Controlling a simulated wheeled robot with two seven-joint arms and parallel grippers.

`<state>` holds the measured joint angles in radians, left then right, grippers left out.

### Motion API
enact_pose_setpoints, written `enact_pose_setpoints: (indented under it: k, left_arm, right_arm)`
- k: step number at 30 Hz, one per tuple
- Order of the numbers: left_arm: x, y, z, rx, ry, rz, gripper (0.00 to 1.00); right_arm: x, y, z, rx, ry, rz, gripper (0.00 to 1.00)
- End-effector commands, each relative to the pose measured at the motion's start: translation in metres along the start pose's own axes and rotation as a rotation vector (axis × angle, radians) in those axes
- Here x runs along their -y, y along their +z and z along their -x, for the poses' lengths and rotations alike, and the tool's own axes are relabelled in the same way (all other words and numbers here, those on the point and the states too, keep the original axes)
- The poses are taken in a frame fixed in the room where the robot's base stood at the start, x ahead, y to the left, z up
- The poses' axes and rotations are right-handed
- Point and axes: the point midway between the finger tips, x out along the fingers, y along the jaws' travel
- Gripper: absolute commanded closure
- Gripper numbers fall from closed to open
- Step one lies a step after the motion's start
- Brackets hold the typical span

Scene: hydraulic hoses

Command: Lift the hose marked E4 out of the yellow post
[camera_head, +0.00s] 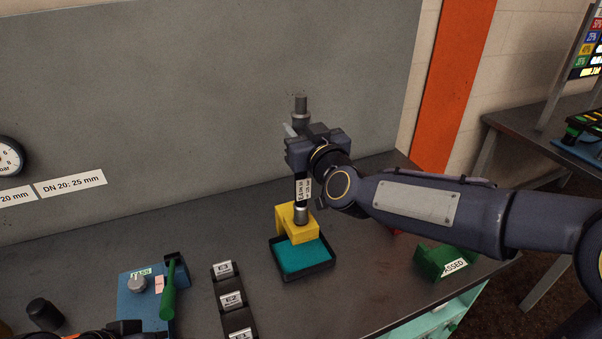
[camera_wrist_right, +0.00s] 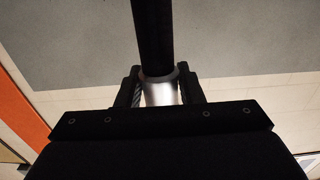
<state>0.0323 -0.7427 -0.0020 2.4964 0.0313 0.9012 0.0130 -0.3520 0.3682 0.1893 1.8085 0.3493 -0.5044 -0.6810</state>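The hose (camera_head: 301,187) stands upright, dark with a white label that is too small to read surely as E4. Its lower silver fitting (camera_head: 301,214) is at the yellow post (camera_head: 284,220); I cannot tell how deep it sits. Its upper end (camera_head: 300,105) sticks up above my right gripper (camera_head: 301,142). In the right wrist view, the fingers (camera_wrist_right: 160,92) stand on both sides of a silver sleeve (camera_wrist_right: 160,93) and appear closed on it. A dark part at the lower left edge of the head view may be my left gripper (camera_head: 122,327); its fingers are not clear.
The post stands in a black tray with a teal floor (camera_head: 305,257). Left of it are a black rack (camera_head: 228,285) with labelled places and a blue fixture with a green handle (camera_head: 169,288). A green "PASSED" bin (camera_head: 440,262) is at right. A grey wall panel rises behind.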

Motion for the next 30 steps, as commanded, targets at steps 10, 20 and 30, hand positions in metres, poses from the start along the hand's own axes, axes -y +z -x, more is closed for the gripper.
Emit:
enact_pose_setpoints:
  k: [10, 20, 30]
  left_arm:
    - [0.0, 0.0, 0.0, 0.0, 0.0, 0.0, 0.52]
    - [0.0, 0.0, 0.0, 0.0, 0.0, 0.0, 0.52]
    - [-0.002, -0.002, 0.004, 0.0, 0.0, 0.0, 0.52]
  right_arm:
    - [0.0, 0.0, 0.0, 0.0, 0.0, 0.0, 1.0]
    - [0.0, -0.003, 0.0, -0.005, 0.001, 0.0, 1.0]
    - [0.0, -0.022, 0.0, -0.006, 0.003, 0.0, 1.0]
